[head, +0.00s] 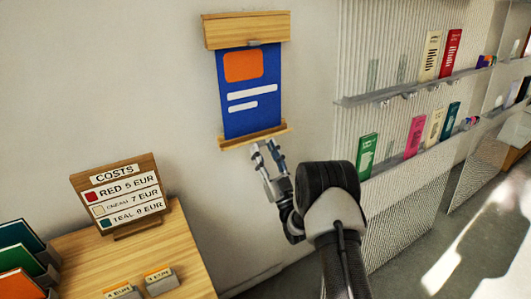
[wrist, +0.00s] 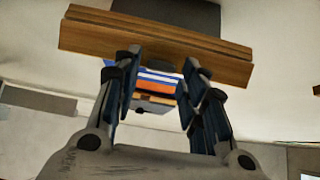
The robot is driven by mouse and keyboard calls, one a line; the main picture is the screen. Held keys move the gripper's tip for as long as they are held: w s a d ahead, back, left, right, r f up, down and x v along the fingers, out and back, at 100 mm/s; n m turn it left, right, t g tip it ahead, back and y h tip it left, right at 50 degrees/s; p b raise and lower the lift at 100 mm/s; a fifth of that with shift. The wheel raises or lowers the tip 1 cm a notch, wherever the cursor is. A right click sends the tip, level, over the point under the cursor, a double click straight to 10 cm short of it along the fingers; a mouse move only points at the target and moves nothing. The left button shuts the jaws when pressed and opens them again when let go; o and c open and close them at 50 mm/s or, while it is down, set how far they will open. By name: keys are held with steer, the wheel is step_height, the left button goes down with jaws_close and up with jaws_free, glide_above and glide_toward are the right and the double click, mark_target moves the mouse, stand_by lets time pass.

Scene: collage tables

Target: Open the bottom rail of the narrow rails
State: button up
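The blue poster (head: 249,105), with an orange block and white bars, hangs on the wall between a wide wooden top rail (head: 246,29) and a narrow wooden bottom rail (head: 230,142). My gripper (head: 266,147) is just below the bottom rail's right half in the head view. In the wrist view, the bottom rail (wrist: 90,36) crosses the top of the picture. The fingers of my gripper (wrist: 160,70) are spread apart with tips close to the rail and nothing held. The foreshortened poster (wrist: 155,86) shows between them. Whether the tips touch the rail cannot be told.
A wooden table (head: 178,240) at lower left bears a costs sign (head: 117,197), card holders and teal and orange folders. Shelves (head: 410,153) with upright cards stand to the right on a ribbed panel. The wall left of the poster is clear.

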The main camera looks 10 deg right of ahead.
steer(key=shift+o, duration=0.4)
step_height(320, 180, up, 10)
stand_by(0.4)
